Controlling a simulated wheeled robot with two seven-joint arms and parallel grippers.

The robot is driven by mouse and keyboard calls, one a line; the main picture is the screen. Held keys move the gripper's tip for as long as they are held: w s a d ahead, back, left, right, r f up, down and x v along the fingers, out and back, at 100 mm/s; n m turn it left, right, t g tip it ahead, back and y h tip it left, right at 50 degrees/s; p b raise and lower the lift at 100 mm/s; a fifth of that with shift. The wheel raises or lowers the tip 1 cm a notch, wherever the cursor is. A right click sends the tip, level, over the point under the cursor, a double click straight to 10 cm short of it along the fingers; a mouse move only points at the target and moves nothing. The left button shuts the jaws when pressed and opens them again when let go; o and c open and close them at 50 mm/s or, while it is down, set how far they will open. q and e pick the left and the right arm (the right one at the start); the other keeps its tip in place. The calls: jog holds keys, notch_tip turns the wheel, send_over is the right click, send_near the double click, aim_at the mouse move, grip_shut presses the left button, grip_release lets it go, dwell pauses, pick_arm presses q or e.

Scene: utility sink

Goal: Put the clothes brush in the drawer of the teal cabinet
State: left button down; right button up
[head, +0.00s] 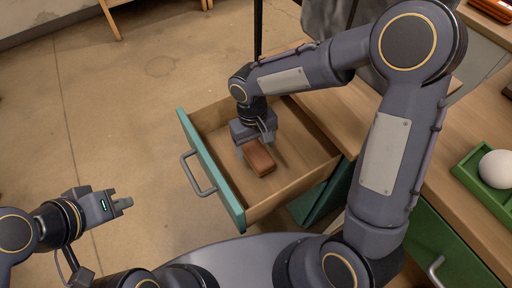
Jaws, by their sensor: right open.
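The clothes brush (259,158), a small reddish-brown block, lies inside the open drawer (225,194) of the teal cabinet (325,197). The drawer is pulled well out, with a teal front and a grey bar handle. My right gripper (257,142) is open and sits inside the drawer, right at the brush's far end; whether its fingers touch the brush is hard to tell. My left gripper (124,204) is off to the left over the floor, clear of the drawer, and its finger gap is not clear.
A wooden counter (468,225) runs along the right side, with a green tray (466,170) holding a white ball (496,169). A green drawer front with a grey handle is below it. The floor (110,110) to the left is open.

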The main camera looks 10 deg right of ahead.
aim_at(253, 147)
notch_tip(253, 147, up, 10)
jog(key=w+p, duration=0.1)
jog(key=p, duration=0.1)
jog(key=shift+a, duration=0.2)
jog(key=shift+f, duration=0.1)
